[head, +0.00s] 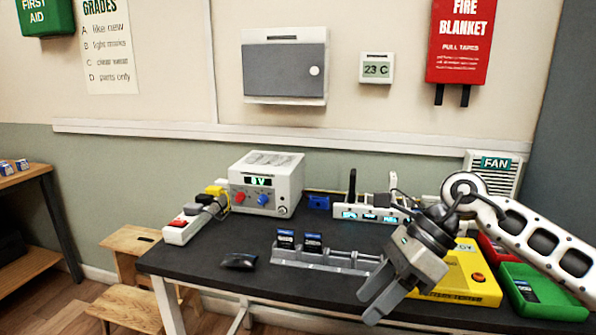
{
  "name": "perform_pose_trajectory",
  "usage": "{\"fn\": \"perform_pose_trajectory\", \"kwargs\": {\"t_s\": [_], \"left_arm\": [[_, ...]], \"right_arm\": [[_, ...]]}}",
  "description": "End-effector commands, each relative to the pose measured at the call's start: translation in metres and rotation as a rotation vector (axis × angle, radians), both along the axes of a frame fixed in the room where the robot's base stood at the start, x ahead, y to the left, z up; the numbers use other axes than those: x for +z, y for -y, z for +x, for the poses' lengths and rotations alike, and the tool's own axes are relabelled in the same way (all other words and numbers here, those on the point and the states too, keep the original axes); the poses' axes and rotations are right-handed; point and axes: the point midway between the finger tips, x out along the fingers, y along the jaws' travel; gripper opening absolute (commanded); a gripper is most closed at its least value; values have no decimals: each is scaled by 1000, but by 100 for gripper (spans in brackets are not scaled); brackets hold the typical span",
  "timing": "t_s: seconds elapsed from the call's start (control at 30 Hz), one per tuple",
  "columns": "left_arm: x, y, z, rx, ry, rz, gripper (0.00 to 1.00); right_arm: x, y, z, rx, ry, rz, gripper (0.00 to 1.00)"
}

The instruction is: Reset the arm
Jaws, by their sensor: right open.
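My right arm comes in from the right, and my right gripper (368,306) hangs over the front right part of the dark table (215,269), fingers pointing down and to the left. Its jaws are open and I see nothing held between them. It is in front of the right end of a grey slotted rack (345,259) and the left side of a yellow box (468,279), hiding parts of both. Two dark phones (286,239) (312,243) stand in the rack's left slots. My left gripper is not in view.
A dark phone-like object (238,261) lies left of the rack. A power supply (266,184), a power strip (182,229) and a charging station (370,214) stand behind. A green tray (543,292) and a red tray (494,248) are at the right.

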Motion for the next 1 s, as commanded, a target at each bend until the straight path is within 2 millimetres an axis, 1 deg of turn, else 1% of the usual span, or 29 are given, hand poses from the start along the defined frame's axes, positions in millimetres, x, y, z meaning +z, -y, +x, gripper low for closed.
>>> {"fn": "perform_pose_trajectory", "kwargs": {"t_s": [0.03,0.1,0.13,0.2,0.27,0.3,0.37,0.43,0.47,0.53,0.57,0.63,0.67,0.7,0.73,0.77,0.8,0.87,0.9,1.0], "left_arm": [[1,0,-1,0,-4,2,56],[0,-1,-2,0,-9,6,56],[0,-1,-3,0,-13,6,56],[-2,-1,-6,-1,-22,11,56],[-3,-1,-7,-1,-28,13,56],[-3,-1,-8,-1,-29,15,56],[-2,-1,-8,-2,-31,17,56],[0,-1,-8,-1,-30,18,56],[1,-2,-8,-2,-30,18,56],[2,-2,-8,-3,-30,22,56],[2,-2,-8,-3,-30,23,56],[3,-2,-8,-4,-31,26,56],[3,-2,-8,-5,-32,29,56],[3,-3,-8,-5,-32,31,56],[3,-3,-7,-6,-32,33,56],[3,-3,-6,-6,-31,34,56],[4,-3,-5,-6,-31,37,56],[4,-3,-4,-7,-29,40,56],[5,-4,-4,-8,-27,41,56],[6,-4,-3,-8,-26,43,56]], "right_arm": [[-7,-31,-16,-13,-79,133,48],[-5,-71,-36,-69,-207,342,48],[0,-86,-43,-102,-271,435,48],[12,-111,-54,-201,-436,641,48],[23,-123,-58,-305,-592,806,48],[30,-127,-58,-384,-701,910,48],[35,-126,-53,-514,-875,1054,48],[33,-115,-43,-686,-1086,1205,48],[29,-108,-39,-765,-1180,1263,48],[10,-89,-30,-963,-1402,1383,48],[-2,-79,-27,-1052,-1500,1427,48],[-37,-55,-28,-1275,-1725,1512,48],[-54,-45,-31,-1375,-1820,1541,48],[-79,-31,-39,-1512,-1947,1570,48],[-98,-22,-47,-1615,-2038,1586,48],[-116,-14,-56,1693,2099,-1580,48],[-137,-4,-70,1661,2018,-1456,48],[-164,7,-91,1618,1909,-1301,48],[-178,12,-105,1592,1848,-1218,48],[-203,20,-134,1540,1735,-1069,48]]}}
